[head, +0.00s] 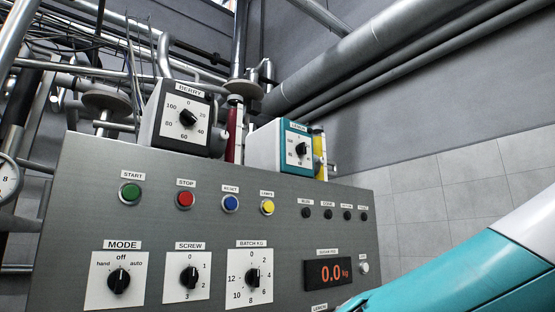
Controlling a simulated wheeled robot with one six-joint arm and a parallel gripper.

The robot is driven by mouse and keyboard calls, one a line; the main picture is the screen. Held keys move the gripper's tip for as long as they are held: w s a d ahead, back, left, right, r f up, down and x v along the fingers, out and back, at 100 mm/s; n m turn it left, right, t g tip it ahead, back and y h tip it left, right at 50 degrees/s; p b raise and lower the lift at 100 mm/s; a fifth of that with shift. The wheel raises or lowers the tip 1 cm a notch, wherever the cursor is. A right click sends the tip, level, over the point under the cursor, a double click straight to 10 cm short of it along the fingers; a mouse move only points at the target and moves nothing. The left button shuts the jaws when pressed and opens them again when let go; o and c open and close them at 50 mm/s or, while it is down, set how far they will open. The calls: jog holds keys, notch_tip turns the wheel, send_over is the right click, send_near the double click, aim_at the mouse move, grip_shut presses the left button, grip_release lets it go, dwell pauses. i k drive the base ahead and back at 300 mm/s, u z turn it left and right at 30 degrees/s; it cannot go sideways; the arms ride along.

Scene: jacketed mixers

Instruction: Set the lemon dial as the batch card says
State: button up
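The lemon dial (301,149) is a black knob on a white scale, set in the teal face of a white box on top of the grey control panel. Its label and scale marks are too small to read surely, and I cannot tell its setting. A yellow tube (319,154) stands just right of the box. No batch card can be made out. My teal and white arm comes in from the lower right, in front of the panel's lower right corner. My gripper is not in view.
The dark berry dial box (175,118) stands left of the lemon box, with a red tube (234,130) between. Pipes run behind and above.

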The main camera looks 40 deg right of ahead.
aim_at(301, 148)
jog(key=u, duration=0.85)
jog(key=k, duration=0.7)
jog(key=z, duration=0.95)
jog(key=i, duration=0.5)
jog(key=u, duration=0.05)
